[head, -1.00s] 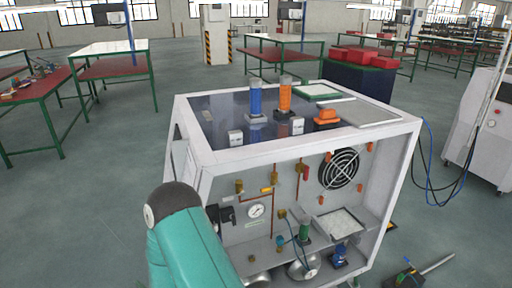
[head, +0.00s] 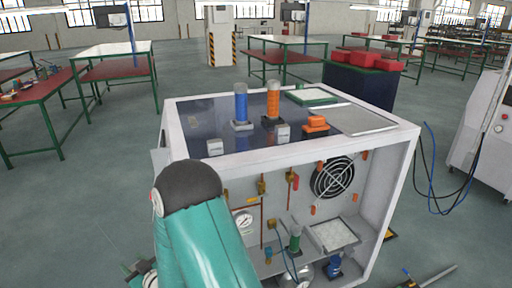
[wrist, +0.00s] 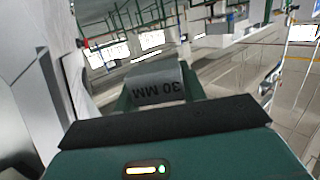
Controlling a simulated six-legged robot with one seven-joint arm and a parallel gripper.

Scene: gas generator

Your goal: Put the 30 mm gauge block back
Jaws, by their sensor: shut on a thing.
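The 30 mm gauge block (wrist: 158,88) is a grey block with "30 MM" printed on it, upside down in the wrist view. My gripper (wrist: 155,96) is shut on it, with dark green fingers on either side. The block is tilted in the picture and appears clear of any surface. In the head view, my teal arm covers the left front of the white generator cabinet (head: 400,135); the block cannot be made out there. No slot or holder for the block can be identified.
On the cabinet top stand a blue cylinder (head: 241,103), an orange cylinder (head: 273,100), an orange part (head: 316,124) and a green-edged tray (head: 312,97). The open front holds a fan (head: 332,178), a gauge and pipes.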

